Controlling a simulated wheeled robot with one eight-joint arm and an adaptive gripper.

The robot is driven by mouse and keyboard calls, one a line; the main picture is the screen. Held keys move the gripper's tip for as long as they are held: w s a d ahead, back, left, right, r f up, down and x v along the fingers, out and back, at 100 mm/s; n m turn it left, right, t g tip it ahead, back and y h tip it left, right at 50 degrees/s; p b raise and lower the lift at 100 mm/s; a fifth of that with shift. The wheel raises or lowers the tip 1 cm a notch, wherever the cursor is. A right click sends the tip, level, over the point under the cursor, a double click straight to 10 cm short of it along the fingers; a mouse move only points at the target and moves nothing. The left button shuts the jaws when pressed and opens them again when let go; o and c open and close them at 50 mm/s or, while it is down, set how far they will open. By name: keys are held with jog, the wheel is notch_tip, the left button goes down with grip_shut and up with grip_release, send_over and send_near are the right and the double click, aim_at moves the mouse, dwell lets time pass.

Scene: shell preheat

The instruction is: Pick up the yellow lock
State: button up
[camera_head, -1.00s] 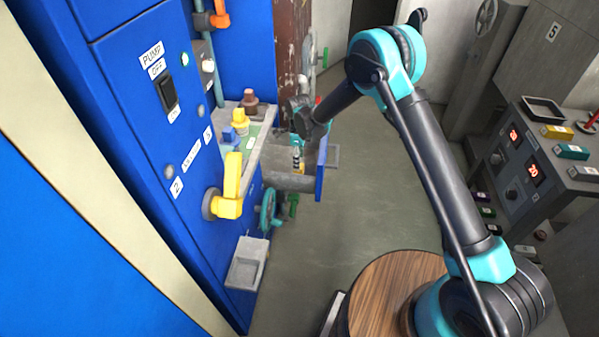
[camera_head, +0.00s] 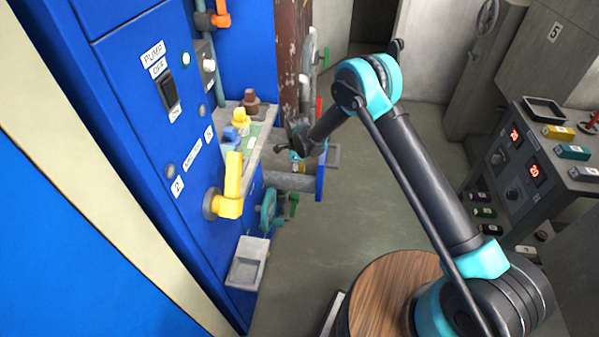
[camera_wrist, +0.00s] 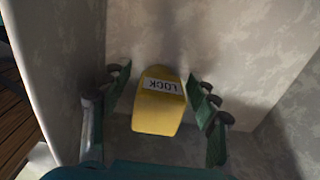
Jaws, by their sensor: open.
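The yellow lock (camera_wrist: 155,115), with a "LOCK" label on it, lies in a grey compartment in the wrist view. My gripper (camera_wrist: 158,86) is open, with one green finger to the left of the lock and one to the right. Gaps show between the fingers and the lock, and nothing is held. In the head view, my gripper (camera_head: 298,155) is small and partly hidden, down at the open drawer (camera_head: 321,178) with a blue front. The lock is too small and covered to make out clearly there.
Grey drawer walls (camera_wrist: 70,60) stand close around my gripper. A yellow handle (camera_head: 230,190) sticks out from the blue cabinet (camera_head: 130,120). A console (camera_head: 535,165) stands at the right; the floor between is clear.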

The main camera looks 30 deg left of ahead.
jog(key=shift+c, duration=0.4)
jog(key=c, duration=1.2)
jog(key=shift+r, duration=0.2)
